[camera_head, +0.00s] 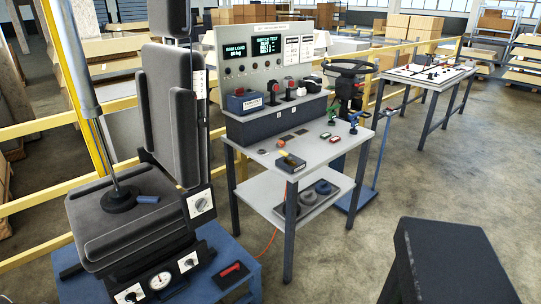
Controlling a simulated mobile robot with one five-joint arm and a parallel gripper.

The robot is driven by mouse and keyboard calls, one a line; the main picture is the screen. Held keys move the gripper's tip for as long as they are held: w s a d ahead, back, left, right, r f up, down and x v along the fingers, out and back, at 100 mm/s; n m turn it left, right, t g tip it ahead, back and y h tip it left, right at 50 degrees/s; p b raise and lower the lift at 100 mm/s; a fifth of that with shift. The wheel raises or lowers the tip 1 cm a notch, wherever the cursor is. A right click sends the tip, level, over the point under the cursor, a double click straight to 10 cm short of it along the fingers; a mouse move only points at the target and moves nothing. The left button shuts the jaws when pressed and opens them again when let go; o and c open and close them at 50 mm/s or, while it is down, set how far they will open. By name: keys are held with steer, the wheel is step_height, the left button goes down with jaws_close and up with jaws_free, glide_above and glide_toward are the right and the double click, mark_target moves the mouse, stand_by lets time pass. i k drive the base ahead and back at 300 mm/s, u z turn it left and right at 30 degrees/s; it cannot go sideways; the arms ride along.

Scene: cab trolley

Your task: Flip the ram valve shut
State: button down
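A seat (125,220) with dark grey cushions stands on a blue base (215,285) at the left. A metal ram (93,120) comes down from above, and its round black foot (118,199) rests on the seat cushion. A small red handle on a black plate (231,271) lies on the blue base at the seat's front right; it may be the ram valve, but no label is readable. I cannot tell its position from here. A display (235,51) reads a ram load of 80 kg. My gripper is not in view.
A grey bench (305,142) with switches, small parts and a lower shelf stands right of the seat. A red cable runs on the floor between them. A steering wheel stand (351,75) is behind the bench. Yellow rails run behind. Open concrete floor lies at right.

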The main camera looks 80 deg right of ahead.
mark_target(283, 153)
steer(key=u, duration=0.1)
steer(key=k, duration=1.3)
steer(key=z, duration=0.85)
steer(key=i, duration=1)
steer(key=u, duration=0.15)
